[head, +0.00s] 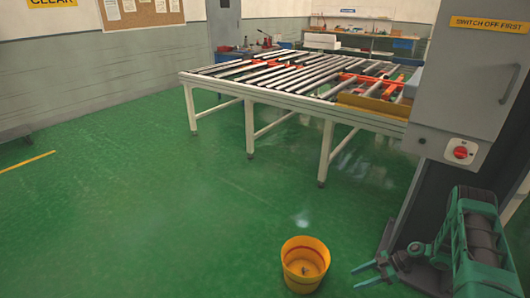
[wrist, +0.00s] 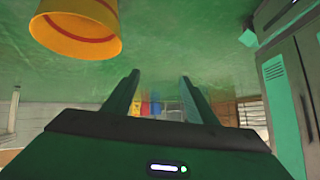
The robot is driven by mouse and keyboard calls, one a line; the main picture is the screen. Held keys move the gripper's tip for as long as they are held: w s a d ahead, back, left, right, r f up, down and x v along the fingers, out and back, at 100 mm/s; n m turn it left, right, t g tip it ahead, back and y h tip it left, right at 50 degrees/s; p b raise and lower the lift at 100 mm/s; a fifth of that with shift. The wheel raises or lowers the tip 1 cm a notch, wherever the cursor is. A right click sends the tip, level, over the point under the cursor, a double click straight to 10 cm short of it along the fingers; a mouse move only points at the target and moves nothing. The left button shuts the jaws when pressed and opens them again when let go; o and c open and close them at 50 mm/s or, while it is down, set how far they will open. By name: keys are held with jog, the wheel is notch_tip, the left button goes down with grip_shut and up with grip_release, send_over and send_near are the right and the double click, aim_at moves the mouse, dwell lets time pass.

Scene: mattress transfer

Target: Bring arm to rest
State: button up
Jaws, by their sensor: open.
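My gripper (head: 370,279) is at the lower right of the head view, green, low in front of the grey cabinet. Its two fingers are apart and nothing is between them. In the wrist view my gripper (wrist: 156,82) shows both fingers spread, with floor and distant coloured shapes beyond. My folded arm stands behind it at the right edge of the head view. A yellow bucket (head: 305,262) with a red band stands on the floor left of my gripper, apart from it. The bucket also shows in the wrist view (wrist: 75,27) at the upper left.
A roller conveyor table (head: 250,97) stands across the back on white legs. A grey cabinet (head: 477,92) with a red switch (head: 460,152) is close at the right. The green floor (head: 130,200) at left and centre is clear.

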jog(key=w+d+r+m+h, duration=0.1)
jog(key=d+r, duration=0.1)
jog(key=r, duration=0.3)
jog(key=w+d+r+m+h, duration=0.1)
jog(key=w+d+r, duration=0.1)
jog(key=r, duration=0.4)
jog(key=s+d+r+m+g+h, duration=0.1)
jog(key=s+d+r+m+h, duration=0.2)
jog(key=r, duration=1)
jog(key=s+r+m+h, duration=0.2)
jog(key=s+r+m, duration=0.2)
jog(key=r, duration=1)
jog(key=s+r+m+h, duration=0.1)
jog(key=s+r+m, duration=0.3)
jog(key=s+r, duration=0.4)
jog(key=s+a+r+m, duration=0.2)
jog(key=s+r+m, duration=0.1)
jog(key=s, duration=0.4)
jog(key=s+a+r+m+h, duration=0.1)
jog(key=s+r+m, duration=0.1)
jog(key=s, duration=0.5)
jog(key=s+a+r+m+h, duration=0.1)
jog(key=s+a+r+m, duration=0.1)
jog(key=s, duration=0.5)
jog(key=shift+s+a+r+m+t, duration=0.3)
jog(key=shift+s+r+m, duration=0.1)
jog(key=shift+r+m, duration=0.4)
jog(key=shift+w+f, duration=0.25)
jog(key=shift+w, duration=0.35)
